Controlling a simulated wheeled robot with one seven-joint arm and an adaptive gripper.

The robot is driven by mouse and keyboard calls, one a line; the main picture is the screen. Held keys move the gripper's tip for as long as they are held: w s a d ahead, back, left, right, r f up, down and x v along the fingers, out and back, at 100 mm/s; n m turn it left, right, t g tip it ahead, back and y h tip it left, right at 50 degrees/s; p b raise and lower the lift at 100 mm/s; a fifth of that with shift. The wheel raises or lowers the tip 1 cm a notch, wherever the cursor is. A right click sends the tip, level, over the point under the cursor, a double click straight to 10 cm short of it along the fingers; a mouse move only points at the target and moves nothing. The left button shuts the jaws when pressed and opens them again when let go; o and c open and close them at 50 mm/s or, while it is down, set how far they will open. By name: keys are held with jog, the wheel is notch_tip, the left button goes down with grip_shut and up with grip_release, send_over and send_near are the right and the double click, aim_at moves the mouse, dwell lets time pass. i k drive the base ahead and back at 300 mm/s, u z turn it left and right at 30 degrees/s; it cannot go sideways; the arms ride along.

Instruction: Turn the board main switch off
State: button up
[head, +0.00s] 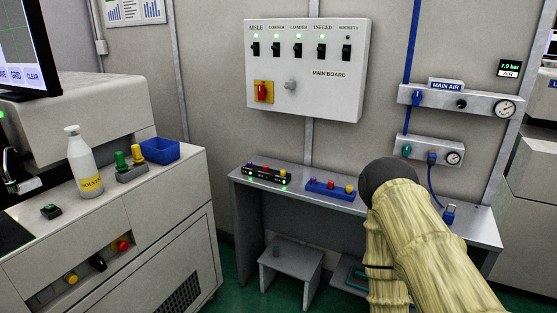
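The white main board (340,95) hangs on the wall at the upper middle. Its main switch (262,91) is a red rotary handle on a yellow plate at the lower left; the handle looks upright. A small grey knob (290,85) sits to its right. Several black toggles run along the top, labelled from AISLE to SOCKETS. The lamps above the toggles glow green, except the SOCKETS lamp (348,37), which looks dark. My arm, in a pale yellow sleeve with a dark rounded joint, rises at the lower right, apart from the board in the picture. My gripper does not show.
Below the board, a grey bench (315,196) carries a black button box (266,175) and a blue tray (330,189) with coloured pieces. A grey stool (291,262) stands underneath. The MAIN AIR panel (460,103) is at right. A machine cabinet (150,215) fills the left.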

aim_at(262, 92)
jog(key=k, duration=0.65)
jog(key=u, duration=0.65)
jog(key=i, duration=0.65)
jog(key=u, duration=0.7)
jog(key=i, duration=0.7)
jog(key=z, duration=0.2)
